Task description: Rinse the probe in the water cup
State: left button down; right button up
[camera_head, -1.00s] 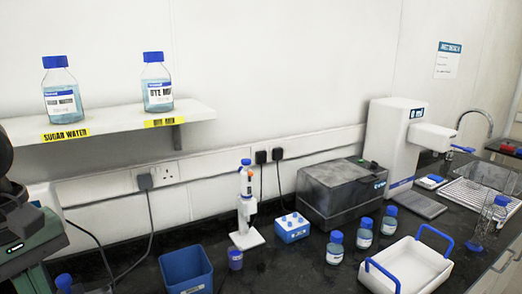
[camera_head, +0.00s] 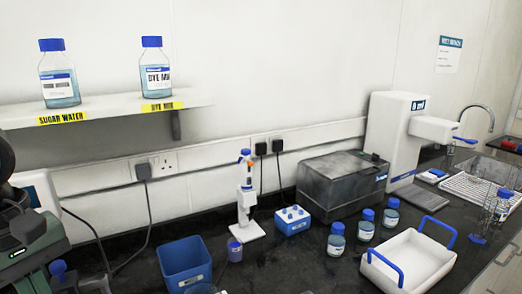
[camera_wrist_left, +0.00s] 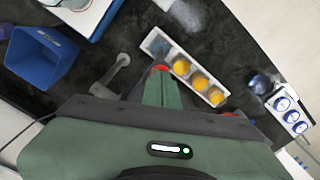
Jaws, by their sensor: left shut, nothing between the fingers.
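My left gripper (camera_wrist_left: 161,76) shows in the left wrist view as green fingers, shut and empty, over the dark bench. They are close to a white strip holding orange-topped vials (camera_wrist_left: 190,72); contact cannot be told. In the head view my green left arm is at the left edge. A grey rod-like item (camera_wrist_left: 114,72) lies left of the fingers; I cannot tell if it is the probe. A small blue cup-like container (camera_head: 235,250) stands below the white pipette stand (camera_head: 246,205); I cannot tell if it is the water cup. My right gripper is not in view.
A blue bin (camera_head: 186,264) stands left of the pipette stand. A blue rack (camera_head: 292,220), a grey box (camera_head: 340,185), several blue-capped bottles (camera_head: 337,240) and a white tray (camera_head: 412,262) stand to the right. A shelf (camera_head: 105,112) with two bottles is above.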

pick_arm(q)
jog(key=shift+f+b, duration=0.55)
jog(key=shift+f, duration=0.3)
jog(key=shift+r+p, duration=2.85)
jog(key=shift+r, duration=0.75)
jog(key=shift+r, duration=0.1)
